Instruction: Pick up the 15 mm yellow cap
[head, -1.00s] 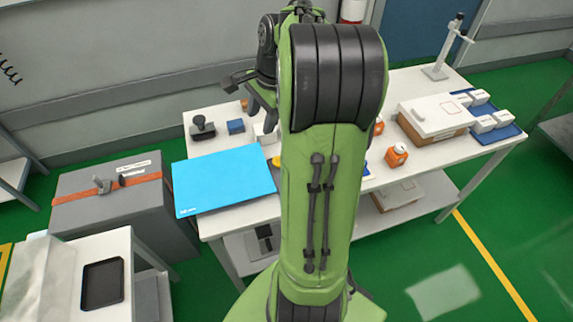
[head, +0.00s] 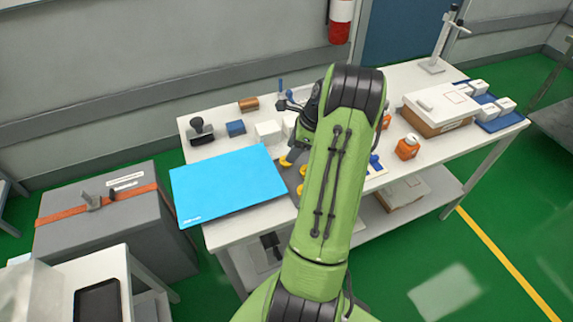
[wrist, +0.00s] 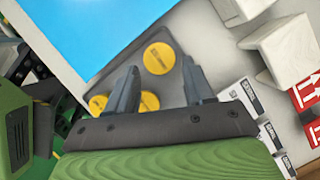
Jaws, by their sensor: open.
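Several round yellow caps lie on a dark grey tray (wrist: 183,50). In the wrist view one yellow cap (wrist: 159,58) lies just beyond my fingertips, roughly in line with the gap. A second yellow cap (wrist: 148,101) is partly hidden by my left finger, and a third yellow cap (wrist: 97,104) is left of that finger. Their print is too small to read, so I cannot tell which is 15 mm. My gripper (wrist: 163,78) is open and empty above the tray. In the head view yellow caps (head: 286,161) show left of my arm, which hides most of the tray.
A blue sheet (head: 228,185) lies left of the tray. White blocks (head: 268,132), a blue block (head: 235,128) and a brown block (head: 249,104) stand behind. Orange-and-white containers (head: 407,147) and a white-topped box (head: 440,108) stand to the right.

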